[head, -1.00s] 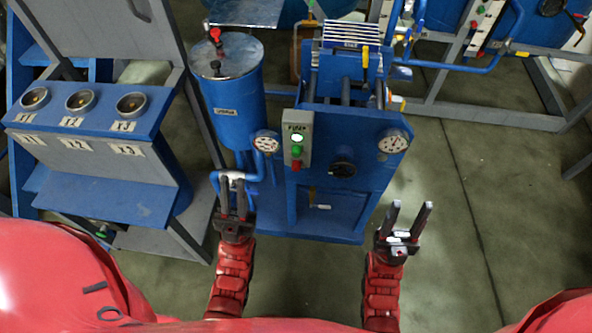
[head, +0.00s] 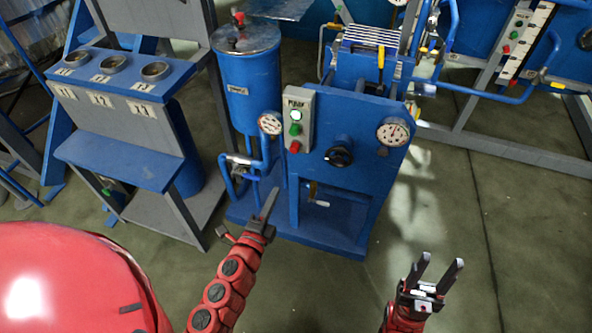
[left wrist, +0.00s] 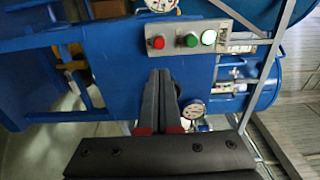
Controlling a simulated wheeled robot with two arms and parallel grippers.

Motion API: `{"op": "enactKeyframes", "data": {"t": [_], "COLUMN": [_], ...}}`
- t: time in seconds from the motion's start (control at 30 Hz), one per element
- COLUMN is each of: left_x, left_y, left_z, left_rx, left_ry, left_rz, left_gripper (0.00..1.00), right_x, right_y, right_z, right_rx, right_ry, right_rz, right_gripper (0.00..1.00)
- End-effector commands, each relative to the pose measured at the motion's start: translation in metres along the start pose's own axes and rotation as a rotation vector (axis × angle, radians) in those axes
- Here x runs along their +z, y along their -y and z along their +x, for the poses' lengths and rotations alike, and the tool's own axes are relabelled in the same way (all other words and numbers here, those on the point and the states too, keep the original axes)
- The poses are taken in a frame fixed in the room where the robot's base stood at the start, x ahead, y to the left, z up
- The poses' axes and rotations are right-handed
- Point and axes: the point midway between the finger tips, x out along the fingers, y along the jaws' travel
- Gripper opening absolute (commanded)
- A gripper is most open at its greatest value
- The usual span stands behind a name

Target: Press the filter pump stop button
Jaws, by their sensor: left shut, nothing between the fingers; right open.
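The filter pump's grey control box (head: 309,107) is fixed upright on the front left of the blue pump unit. It carries a lit pale green lamp (head: 296,114), a green button (head: 295,129) and, lowest, a red stop button (head: 294,147). In the left wrist view the red button (left wrist: 158,42) lies just beyond my left fingertips, with the green button (left wrist: 191,40) to its right. My left gripper (head: 272,192) is shut and empty, below the box and apart from it. My right gripper (head: 438,264) is open and empty, low at the right.
The blue pump unit (head: 355,165) has a black knob (head: 338,156) and a gauge (head: 392,131). A blue cylinder tank (head: 250,85) and another gauge (head: 270,123) stand left of the box. A console (head: 120,146) is further left. The floor (head: 520,230) at right is clear.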

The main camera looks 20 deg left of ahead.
Motion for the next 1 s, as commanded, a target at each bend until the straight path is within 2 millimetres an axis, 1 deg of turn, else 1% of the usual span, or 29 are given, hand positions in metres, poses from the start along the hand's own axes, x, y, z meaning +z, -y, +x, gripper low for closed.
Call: {"op": "enactKeyframes", "data": {"t": [0.1,0.37,0.47,0.53,0.67,1.0], "left_x": [0.005,0.005,0.005,0.005,0.005,0.007], "left_y": [0.0,0.0,0.001,0.001,0.002,0.002], "left_z": [-0.001,-0.001,0.003,0.009,0.029,0.098], "left_rx": [0.002,0.002,0.001,0.0,0.002,0.001], "left_ry": [0.019,0.019,0.018,0.018,0.018,0.021], "left_rz": [0.022,0.02,0.02,0.019,0.019,0.017], "left_gripper": [0.0,0.0,0.0,0.0,0.0,0.0], "right_x": [0.0,0.0,0.0,0.0,-0.001,-0.003], "right_y": [0.0,0.0,0.0,0.0,0.0,-0.001], "right_z": [-0.001,-0.001,0.0,0.002,0.007,0.016], "right_rx": [0.0,0.0,0.0,0.0,0.0,0.0], "right_ry": [0.0,0.0,0.0,0.0,0.0,0.0], "right_rz": [0.0,0.0,0.0,0.0,0.0,0.0], "right_gripper": [0.5,0.5,0.5,0.5,0.5,0.5]}}
